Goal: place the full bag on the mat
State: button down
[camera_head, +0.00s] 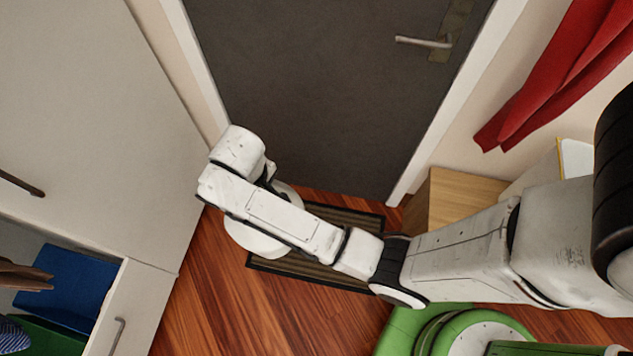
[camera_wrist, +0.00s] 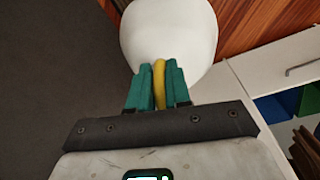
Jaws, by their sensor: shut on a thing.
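The full bag is white and rounded, with a yellow handle. In the wrist view the bag (camera_wrist: 170,30) hangs beyond my gripper (camera_wrist: 159,85); its teal fingers are shut on the yellow handle. In the head view the bag (camera_head: 255,241) shows partly from behind my arm, over the left end of the mat. The mat (camera_head: 345,217) is striped brown with a dark border and lies on the floor before the door. My arm and the bag hide part of it. My gripper is hidden in the head view. I cannot tell whether the bag touches the mat.
A dark grey door (camera_head: 320,90) stands behind the mat. A white cabinet (camera_head: 90,120) is at the left, with an open compartment holding a blue thing (camera_head: 65,285). A wooden box (camera_head: 455,205) stands to the right of the mat. Wooden floor (camera_head: 215,300) is clear at the front left.

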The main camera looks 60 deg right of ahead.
jog(key=s+d+f+n+b, duration=0.1)
jog(key=s+d+f+b, duration=0.5)
jog(key=f+b, duration=0.5)
jog(key=s+d+f+n+b, duration=0.1)
jog(key=s+d+f+b, duration=0.3)
jog(key=s+f+b, duration=0.65)
jog(key=s+d+f+n+b, duration=0.1)
jog(key=s+d+f+b, duration=0.35)
jog(key=f+b, duration=0.7)
jog(key=w+d+f+b, duration=0.2)
jog(key=w+f+b, duration=0.3)
jog(key=w+f, duration=0.9)
jog(key=shift+w+f, duration=0.4)
jog(key=shift+f, duration=0.45)
jog(key=shift+d, duration=0.1)
jog(key=c, duration=1.1)
grip_release()
jog(key=shift+s+f, duration=0.15)
